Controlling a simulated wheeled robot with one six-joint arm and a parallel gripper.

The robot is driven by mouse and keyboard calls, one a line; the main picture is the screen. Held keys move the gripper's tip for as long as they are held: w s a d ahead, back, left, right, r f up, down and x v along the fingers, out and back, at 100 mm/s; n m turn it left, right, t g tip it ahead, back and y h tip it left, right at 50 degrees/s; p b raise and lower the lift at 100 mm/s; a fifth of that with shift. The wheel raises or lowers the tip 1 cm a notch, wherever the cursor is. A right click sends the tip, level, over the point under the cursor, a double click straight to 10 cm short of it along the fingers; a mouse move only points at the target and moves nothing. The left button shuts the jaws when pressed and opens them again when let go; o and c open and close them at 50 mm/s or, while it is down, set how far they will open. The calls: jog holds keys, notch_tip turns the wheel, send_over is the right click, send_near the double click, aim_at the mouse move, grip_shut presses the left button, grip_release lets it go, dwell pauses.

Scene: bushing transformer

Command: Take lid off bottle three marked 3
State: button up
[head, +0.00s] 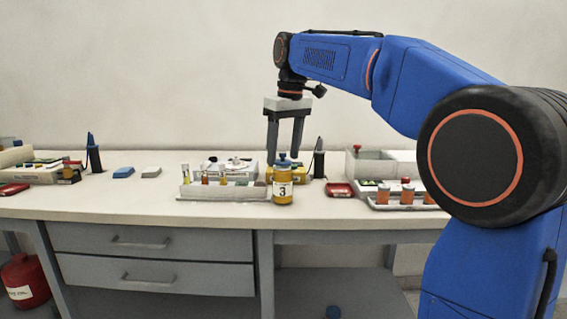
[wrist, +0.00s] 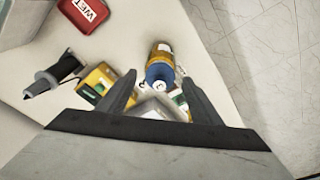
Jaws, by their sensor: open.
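Bottle three (head: 283,190) is yellow with a white label marked 3. It stands upright near the front edge of the bench, with its blue lid (head: 283,160) on top. My gripper (head: 284,160) points down above and around the lid's position in the head view, its fingers apart. In the wrist view the blue lid (wrist: 159,72) shows beyond and between the two fingertips of my gripper (wrist: 162,82), with the yellow bottle body (wrist: 160,48) behind it. The fingers do not appear to touch the lid. The exact depth between them is hard to tell.
A rack of small vials (head: 222,190) stands left of the bottle. A red tray marked WET (wrist: 84,12) and a tray with orange-brown jars (head: 400,200) are to the right. A dark stand (head: 319,160) stands behind.

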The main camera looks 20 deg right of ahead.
jog(key=c, duration=1.1)
jog(key=shift+r, duration=0.1)
jog(key=shift+c, duration=0.2)
